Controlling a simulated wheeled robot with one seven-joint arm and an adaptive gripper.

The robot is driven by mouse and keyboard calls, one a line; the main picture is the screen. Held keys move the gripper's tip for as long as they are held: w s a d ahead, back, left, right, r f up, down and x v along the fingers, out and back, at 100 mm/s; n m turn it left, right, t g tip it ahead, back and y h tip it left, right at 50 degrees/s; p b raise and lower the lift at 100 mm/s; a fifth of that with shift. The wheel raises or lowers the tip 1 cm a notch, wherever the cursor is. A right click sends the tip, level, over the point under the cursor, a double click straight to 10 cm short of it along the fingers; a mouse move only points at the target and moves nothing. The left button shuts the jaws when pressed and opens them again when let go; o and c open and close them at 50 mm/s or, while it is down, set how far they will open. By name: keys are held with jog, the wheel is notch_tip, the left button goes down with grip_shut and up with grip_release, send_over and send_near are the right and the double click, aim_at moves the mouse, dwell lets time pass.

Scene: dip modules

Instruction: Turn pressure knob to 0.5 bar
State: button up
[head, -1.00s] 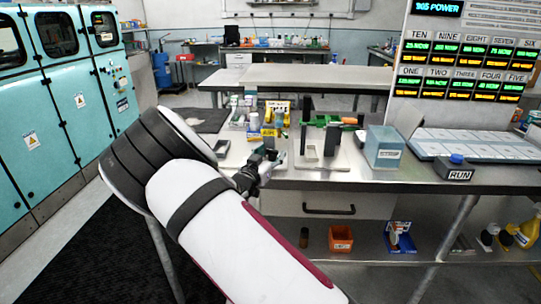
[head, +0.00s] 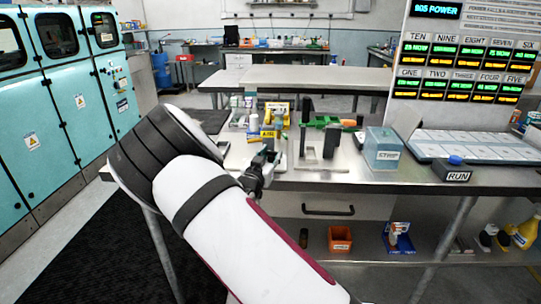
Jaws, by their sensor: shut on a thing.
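My gripper (head: 266,158) is at the front left of the steel workbench (head: 345,180), just below and in front of a small unit with a yellow AIR label (head: 267,134). Its dark fingers are closed together on something small, which fits the pressure knob. The knob itself is hidden by the fingers and too small to make out. No pressure scale or reading can be read from here.
A dark upright stand (head: 306,140) is right of my gripper, with green and orange parts behind it. A blue STRIP box (head: 382,150) and a RUN button box (head: 456,170) are further right. A display board (head: 462,60) stands behind. The bench front edge runs under my arm.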

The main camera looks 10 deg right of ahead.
jog(key=n+y+p, duration=0.1)
jog(key=n+t+y, duration=0.1)
jog(key=y, duration=0.1)
jog(key=n+t+y+p, duration=0.1)
jog(key=y, duration=0.1)
jog(key=shift+s+d+n+p, duration=0.2)
jog(key=shift+d+n+p, duration=0.1)
jog(key=shift+d+n, duration=0.1)
jog(key=shift+n+t+y+p, duration=0.5)
jog(key=shift+n+y, duration=0.6)
jog(key=shift+y, duration=1.1)
jog(key=o, duration=1.2)
jog(key=shift+c, duration=0.2)
jog(key=s, duration=1.2)
jog(key=shift+a, duration=0.25)
